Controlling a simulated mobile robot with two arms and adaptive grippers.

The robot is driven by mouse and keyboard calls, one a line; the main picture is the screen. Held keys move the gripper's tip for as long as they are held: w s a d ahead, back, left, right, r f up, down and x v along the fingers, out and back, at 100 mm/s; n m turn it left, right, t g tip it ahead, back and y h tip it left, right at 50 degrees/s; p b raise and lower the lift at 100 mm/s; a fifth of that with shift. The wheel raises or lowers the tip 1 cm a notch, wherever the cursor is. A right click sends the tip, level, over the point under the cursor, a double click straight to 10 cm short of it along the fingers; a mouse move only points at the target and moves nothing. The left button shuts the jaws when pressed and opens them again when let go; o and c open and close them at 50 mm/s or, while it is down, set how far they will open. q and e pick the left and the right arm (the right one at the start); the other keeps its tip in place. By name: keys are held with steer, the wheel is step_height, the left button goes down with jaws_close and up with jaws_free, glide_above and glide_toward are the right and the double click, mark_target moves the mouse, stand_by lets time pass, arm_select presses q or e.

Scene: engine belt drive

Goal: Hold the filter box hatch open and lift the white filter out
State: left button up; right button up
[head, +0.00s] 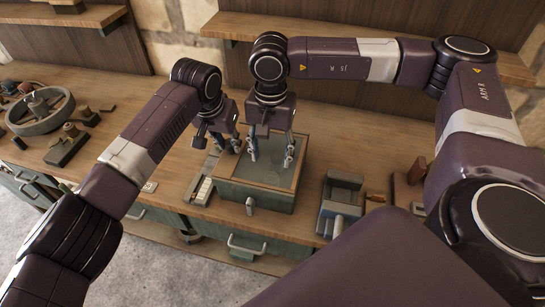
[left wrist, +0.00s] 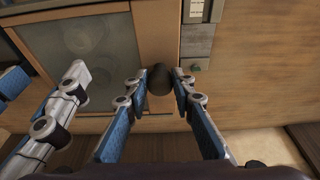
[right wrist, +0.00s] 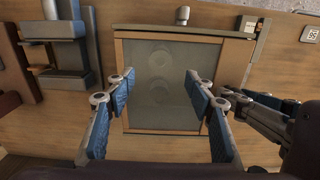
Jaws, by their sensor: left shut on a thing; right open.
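The filter box (head: 255,197) is a green box with a wooden rim on the bench. Its top is a grey pane (right wrist: 158,85), which lies flat in the frame; I take it for the hatch. Two faint round shapes show through it. I cannot make out a white filter. My left gripper (head: 228,143) is beside the box's far left corner, shut on a dark round knob (left wrist: 160,82) at the wooden frame. My right gripper (head: 271,160) is open and empty above the pane; its spread fingers also show in the right wrist view (right wrist: 160,78).
A pale strip (head: 203,190) lies close on the left. A large wheel (head: 40,110) and metal parts fill the far left. A wall shelf (head: 235,27) is behind my arms.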

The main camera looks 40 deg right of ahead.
mark_target(271, 171)
arm_select(q)
steer(key=shift+w+a+r, duration=0.1)
steer(key=shift+w+a, duration=1.45)
steer(key=shift+w, duration=0.3)
steer(key=shift+w+a, duration=1.55)
steer(key=shift+w, duration=0.3)
steer(key=shift+w+a+r, duration=0.1)
steer(key=shift+w+a, duration=1.45)
steer(key=shift+w, duration=0.3)
steer(key=shift+c, duration=0.2)
arm_select(e)
steer(key=shift+f, duration=5.05)
arm_select(q)
steer(key=shift+d+r, duration=0.15)
arm_select(e)
steer(key=c, duration=0.9)
steer(key=shift+r, duration=6.35)
